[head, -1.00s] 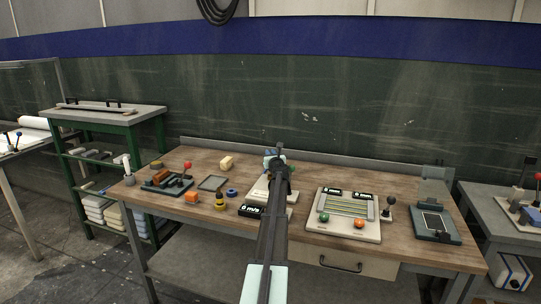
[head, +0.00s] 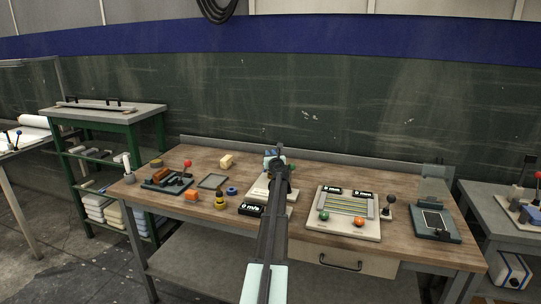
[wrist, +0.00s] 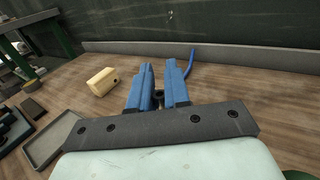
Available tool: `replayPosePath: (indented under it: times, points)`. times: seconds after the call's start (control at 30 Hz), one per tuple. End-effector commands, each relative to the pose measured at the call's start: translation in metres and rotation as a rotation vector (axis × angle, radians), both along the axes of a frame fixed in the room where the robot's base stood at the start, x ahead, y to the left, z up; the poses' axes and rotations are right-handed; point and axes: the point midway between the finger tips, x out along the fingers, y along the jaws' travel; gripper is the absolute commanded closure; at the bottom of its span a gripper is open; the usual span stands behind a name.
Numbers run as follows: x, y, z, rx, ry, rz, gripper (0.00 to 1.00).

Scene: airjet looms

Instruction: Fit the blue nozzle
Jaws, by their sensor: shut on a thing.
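My gripper (wrist: 158,88) shows two blue fingers in the wrist view, shut on a small dark round part (wrist: 158,97) that is mostly hidden between them. I cannot tell whether this is the blue nozzle. A curved blue tube (wrist: 189,62) sticks up just beyond the right finger; what it joins is hidden. In the head view my gripper (head: 277,151) is over the back middle of the wooden bench (head: 330,173), and my arm hides much of it. A pale fixture with a black "m/s" readout (head: 252,209) stands below it, partly covered by my arm.
A cream block (wrist: 103,81) lies left of my gripper. A striped panel with knobs (head: 345,211) stands right.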

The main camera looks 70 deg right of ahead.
Motion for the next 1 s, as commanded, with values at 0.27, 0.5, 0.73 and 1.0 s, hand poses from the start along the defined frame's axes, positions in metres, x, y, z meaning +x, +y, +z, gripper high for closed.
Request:
replayPosePath:
  times: [0.27, 0.5, 0.73, 1.0]
  points:
    - [0.0, 0.0, -0.004, 0.0, -0.001, 0.0, 1.0]
    - [0.0, 0.0, -0.008, 0.0, 0.0, 0.0, 1.0]
    - [0.0, 0.0, -0.012, 0.0, -0.001, 0.0, 1.0]
    - [0.0, 0.0, -0.017, 0.0, 0.0, 0.0, 1.0]
